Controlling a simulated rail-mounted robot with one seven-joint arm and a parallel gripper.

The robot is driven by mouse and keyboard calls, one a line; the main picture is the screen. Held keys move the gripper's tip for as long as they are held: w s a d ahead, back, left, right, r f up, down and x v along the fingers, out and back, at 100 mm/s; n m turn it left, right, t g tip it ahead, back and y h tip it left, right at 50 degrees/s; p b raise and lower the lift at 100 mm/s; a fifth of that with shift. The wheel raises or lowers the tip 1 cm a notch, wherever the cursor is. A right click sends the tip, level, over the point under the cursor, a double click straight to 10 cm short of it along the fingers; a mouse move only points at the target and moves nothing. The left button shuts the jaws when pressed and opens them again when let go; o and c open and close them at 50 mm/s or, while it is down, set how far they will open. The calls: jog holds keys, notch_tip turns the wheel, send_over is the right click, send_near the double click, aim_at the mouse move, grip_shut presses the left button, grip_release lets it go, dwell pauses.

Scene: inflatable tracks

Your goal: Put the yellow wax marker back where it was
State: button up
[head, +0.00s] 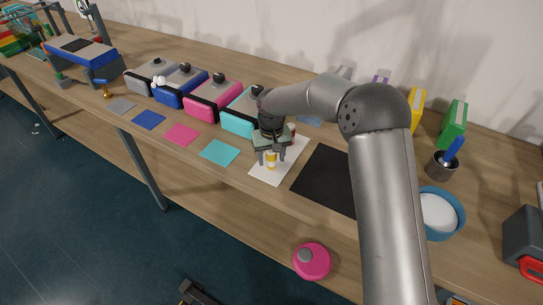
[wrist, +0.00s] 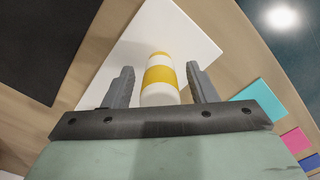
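The yellow wax marker (head: 271,160), white with yellow bands, is at the white sheet (head: 259,174) on the workbench. It looks upright in the head view. My gripper (head: 271,158) is over the sheet, pointing down, with its fingers on either side of the marker. In the wrist view the marker (wrist: 161,80) is between the two grey fingers of my gripper (wrist: 161,85), with a narrow gap on each side. The gripper is open.
A black mat (head: 326,178) lies right of the sheet, a cyan square (head: 220,152) left of it. A cyan box (head: 238,122) and a pink box (head: 213,103) stand behind. A blue bowl (head: 440,212) and a dark cup (head: 441,165) stand at the right.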

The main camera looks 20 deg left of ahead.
notch_tip(320, 180, up, 12)
jog(key=shift+r+b, duration=0.15)
jog(key=shift+b, duration=0.65)
jog(key=shift+d+r, duration=0.2)
jog(key=shift+d, duration=0.05)
jog(key=s+d+r+m, duration=0.1)
jog(key=s+d+r, duration=0.1)
jog(key=s+d, duration=0.35)
jog(key=s+d+r+m, duration=0.1)
jog(key=s+d+r, duration=0.15)
jog(key=d, duration=0.65)
jog(key=s+d+r+m, duration=0.1)
jog(key=s+d, duration=0.3)
jog(key=d, duration=0.4)
jog(key=s+d+f+m, duration=0.1)
jog(key=s+d+f, duration=0.1)
jog(key=s+d, duration=0.3)
jog(key=s+d+f+m, duration=0.2)
jog(key=s+d, duration=0.3)
jog(key=s, duration=0.7)
jog(key=shift+s+d+f+t, duration=0.15)
jog(key=shift+s+d+t, duration=0.05)
jog(key=shift+d+t, duration=0.1)
